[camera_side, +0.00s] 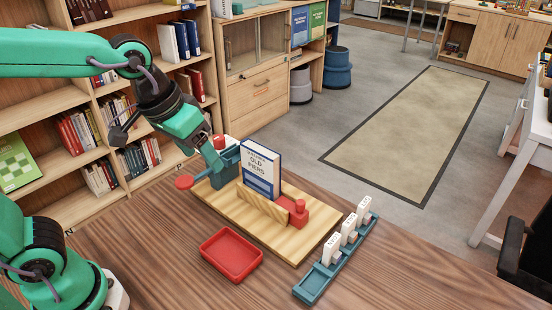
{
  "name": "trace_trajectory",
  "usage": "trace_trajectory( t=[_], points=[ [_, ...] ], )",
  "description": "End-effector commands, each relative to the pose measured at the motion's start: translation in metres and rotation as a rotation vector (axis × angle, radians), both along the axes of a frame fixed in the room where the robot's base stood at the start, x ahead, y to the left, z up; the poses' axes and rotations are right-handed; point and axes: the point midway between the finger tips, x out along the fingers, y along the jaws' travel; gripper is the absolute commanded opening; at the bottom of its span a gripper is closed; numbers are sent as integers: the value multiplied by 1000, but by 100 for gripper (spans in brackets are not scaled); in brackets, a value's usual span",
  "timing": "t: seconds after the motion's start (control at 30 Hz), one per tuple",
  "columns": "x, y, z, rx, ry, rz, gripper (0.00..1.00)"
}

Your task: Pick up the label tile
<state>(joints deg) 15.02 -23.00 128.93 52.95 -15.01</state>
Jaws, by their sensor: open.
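Three small white label tiles with dark print stand upright in a blue rack (313,289) at the right of the table: a near one (332,249), a middle one (349,230) and a far one (363,211). The print is too small to read, and I cannot tell which tile is meant. The near end of the rack holds no tile. My gripper (216,166) is open, to the left of and well away from the tiles. It is low beside a blue block (228,163) at the far left of a wooden board; its fingertips are hard to make out.
A blue-and-white book (261,170), "Old Piers", stands upright on the wooden board (292,244) behind a wooden strip. A red clamp-like piece (297,212) with a knob is right of it. An empty red tray (232,254) lies in front.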

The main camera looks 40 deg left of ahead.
Motion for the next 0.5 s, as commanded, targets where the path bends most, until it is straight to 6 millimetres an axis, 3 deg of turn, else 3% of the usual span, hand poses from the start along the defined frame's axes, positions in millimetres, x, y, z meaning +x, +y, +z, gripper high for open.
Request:
trace_trajectory(
  t=[0.2,0.5],
  points=[
    [26,-54,-8,-18,72,-14,67],
    [46,-136,-32,-22,165,-18,67]
  ],
)
